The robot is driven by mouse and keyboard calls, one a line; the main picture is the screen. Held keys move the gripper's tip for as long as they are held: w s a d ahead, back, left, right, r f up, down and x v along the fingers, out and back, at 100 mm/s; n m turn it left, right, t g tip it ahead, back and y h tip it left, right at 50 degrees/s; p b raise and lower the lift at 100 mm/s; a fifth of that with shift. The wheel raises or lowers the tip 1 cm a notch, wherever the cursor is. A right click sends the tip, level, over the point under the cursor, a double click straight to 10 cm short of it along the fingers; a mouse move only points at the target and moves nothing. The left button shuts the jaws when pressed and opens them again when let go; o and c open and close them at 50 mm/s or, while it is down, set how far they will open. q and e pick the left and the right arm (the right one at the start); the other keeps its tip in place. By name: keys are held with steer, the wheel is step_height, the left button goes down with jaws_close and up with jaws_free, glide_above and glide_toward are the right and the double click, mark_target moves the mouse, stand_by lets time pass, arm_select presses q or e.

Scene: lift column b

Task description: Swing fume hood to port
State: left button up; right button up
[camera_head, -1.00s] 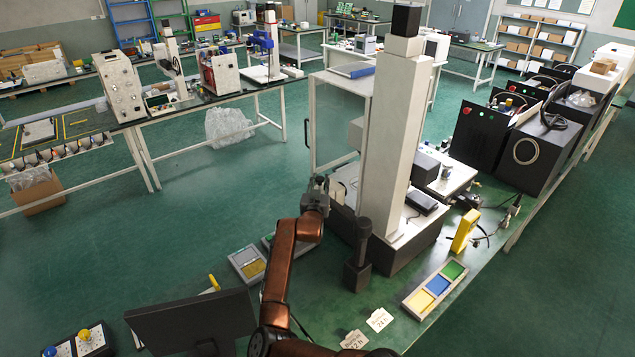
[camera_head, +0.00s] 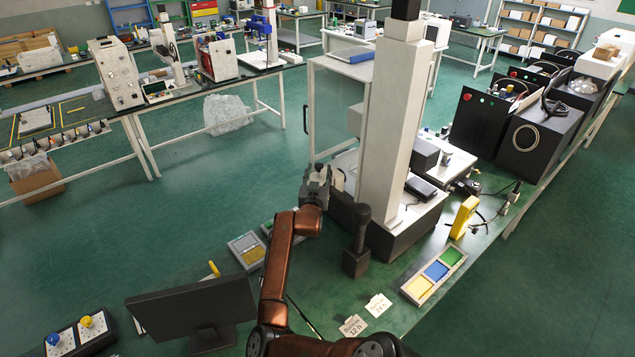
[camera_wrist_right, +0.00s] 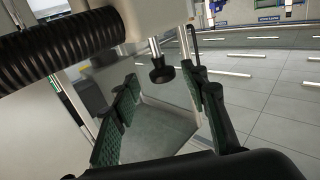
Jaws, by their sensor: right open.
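A tall white-framed, clear-sided enclosure (camera_head: 338,120) with a dark upright handle (camera_head: 305,118) stands behind the white column; I take it for the fume hood, but cannot be sure. My right gripper (camera_head: 318,180) is in front of its lower front edge, left of the column's base. In the right wrist view my right gripper (camera_wrist_right: 165,120) is open, with green-padded fingers apart and nothing between them. A black knob (camera_wrist_right: 161,70) and a dark upright bar (camera_wrist_right: 190,45) show beyond the fingers. Contact with either cannot be told. My left gripper is not in view.
A white column (camera_head: 392,140) on a dark base is right of my gripper, with a short dark post (camera_head: 357,240) before it. A monitor (camera_head: 195,305) and a parts tray (camera_head: 247,250) are nearer. A ribbed black hose (camera_wrist_right: 60,45) crosses the wrist view's upper left.

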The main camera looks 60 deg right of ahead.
steer(key=v, duration=0.8)
steer(key=shift+s+a, duration=0.15)
steer(key=shift+a, duration=0.2)
steer(key=shift+s, duration=0.1)
